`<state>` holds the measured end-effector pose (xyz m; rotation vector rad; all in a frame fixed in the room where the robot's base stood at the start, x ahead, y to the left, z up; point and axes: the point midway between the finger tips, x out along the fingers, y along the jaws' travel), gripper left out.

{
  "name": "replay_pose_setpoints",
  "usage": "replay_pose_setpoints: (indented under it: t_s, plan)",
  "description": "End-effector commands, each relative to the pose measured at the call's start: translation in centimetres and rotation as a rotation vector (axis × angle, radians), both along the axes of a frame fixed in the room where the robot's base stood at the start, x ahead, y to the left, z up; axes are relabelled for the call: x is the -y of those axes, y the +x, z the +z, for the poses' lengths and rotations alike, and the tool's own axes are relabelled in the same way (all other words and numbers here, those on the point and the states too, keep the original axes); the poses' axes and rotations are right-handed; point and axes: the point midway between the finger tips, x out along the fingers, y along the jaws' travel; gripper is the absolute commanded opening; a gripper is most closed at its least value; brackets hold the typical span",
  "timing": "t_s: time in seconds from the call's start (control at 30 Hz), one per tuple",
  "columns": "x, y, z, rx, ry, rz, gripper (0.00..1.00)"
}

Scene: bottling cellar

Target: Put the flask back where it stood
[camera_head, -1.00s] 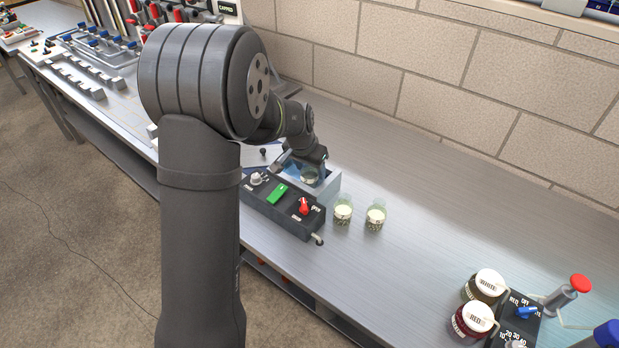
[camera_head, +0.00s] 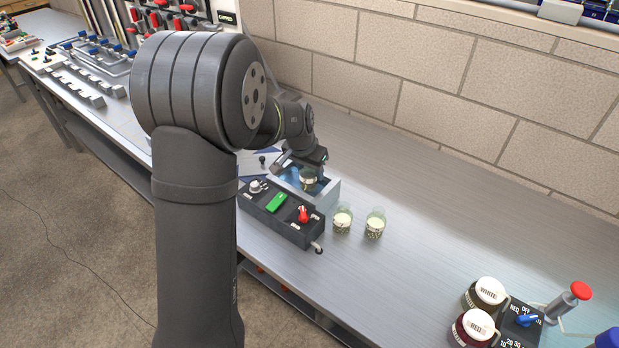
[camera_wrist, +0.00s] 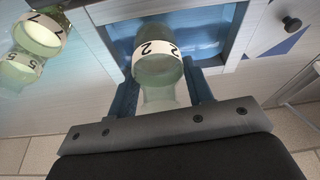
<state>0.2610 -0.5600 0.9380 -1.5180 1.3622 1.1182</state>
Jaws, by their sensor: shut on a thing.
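The flask (camera_wrist: 158,66) is clear greenish glass with a white band marked 2. My gripper (camera_wrist: 162,88) is shut on it, one blue finger on each side. In the head view the flask (camera_head: 309,181) hangs under my gripper (camera_head: 308,166), at the open grey bath (camera_head: 328,195) with blue liquid. In the wrist view the bath (camera_wrist: 237,45) lies behind the flask. I cannot tell whether the flask's bottom touches the liquid. My wrist hides part of the bath.
Two similar flasks, one (camera_head: 342,220) beside the other (camera_head: 375,223), stand on the bench right of the bath. A black control box (camera_head: 285,222) with a green switch and red knob fronts the bath. Jars (camera_head: 490,291) stand far right. The bench (camera_head: 430,240) between is clear.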

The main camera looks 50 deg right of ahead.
Motion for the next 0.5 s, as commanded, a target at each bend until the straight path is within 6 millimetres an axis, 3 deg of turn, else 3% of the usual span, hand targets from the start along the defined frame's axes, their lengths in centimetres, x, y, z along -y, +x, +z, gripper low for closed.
replay_pose_setpoints:
  t_s: [0.1,0.3,0.37,0.5]
  plan:
    - [0.1,0.0,2.8,0.002,-0.005,-0.001,0.16]
    - [0.2,-0.2,5.8,0.000,-0.003,0.001,0.16]
    - [0.5,-0.8,6.1,0.000,0.000,0.003,0.16]
    - [2.1,-3.9,5.5,0.000,0.001,0.024,0.16]
